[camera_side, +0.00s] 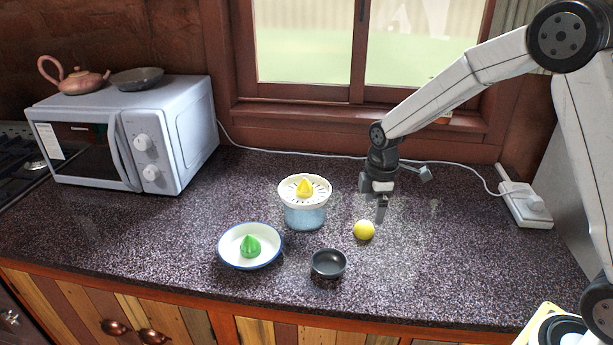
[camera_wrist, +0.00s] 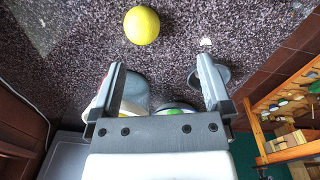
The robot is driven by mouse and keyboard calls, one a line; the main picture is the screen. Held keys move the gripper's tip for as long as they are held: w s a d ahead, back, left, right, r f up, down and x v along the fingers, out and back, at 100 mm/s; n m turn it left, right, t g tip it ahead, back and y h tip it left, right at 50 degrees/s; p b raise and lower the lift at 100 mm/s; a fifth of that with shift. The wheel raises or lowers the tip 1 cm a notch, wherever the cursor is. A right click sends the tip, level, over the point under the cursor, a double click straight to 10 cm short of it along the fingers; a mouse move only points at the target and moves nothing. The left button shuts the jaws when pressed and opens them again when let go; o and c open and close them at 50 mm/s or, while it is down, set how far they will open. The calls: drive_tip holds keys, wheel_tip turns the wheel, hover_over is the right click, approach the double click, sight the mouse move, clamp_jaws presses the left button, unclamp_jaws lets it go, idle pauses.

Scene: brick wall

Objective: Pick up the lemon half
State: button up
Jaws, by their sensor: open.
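The yellow lemon half (camera_side: 364,230) lies on the dark speckled counter, right of the juicer and behind the small black bowl. It also shows at the top of the wrist view (camera_wrist: 141,25), rounded yellow side visible; a cut face cannot be made out. My gripper (camera_side: 381,207) is above the counter, pointing down, a little behind and right of the lemon half. In the wrist view its two fingers (camera_wrist: 160,82) are spread apart with nothing between the tips, and the lemon half is beyond them, apart from both.
A blue juicer (camera_side: 305,214) with a yellow cone stands left of the lemon half. A white dish (camera_side: 229,249) holding a green reamer and a black bowl (camera_side: 328,264) are nearby. A microwave (camera_side: 180,130) stands at left. A power strip (camera_side: 525,203) and white cable lie at the right.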

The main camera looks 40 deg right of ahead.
sight(365, 223)
drive_tip(key=w+n, duration=0.2)
drive_tip(key=w+d+f+n, duration=0.1)
drive_tip(key=shift+w+d+f+g, duration=0.1)
drive_tip(key=shift+g, duration=0.2)
drive_tip(key=shift+f, duration=3.9)
drive_tip(key=c, duration=1.3)
drive_tip(key=shift+c, duration=0.2)
drive_tip(key=shift+r, duration=0.15)
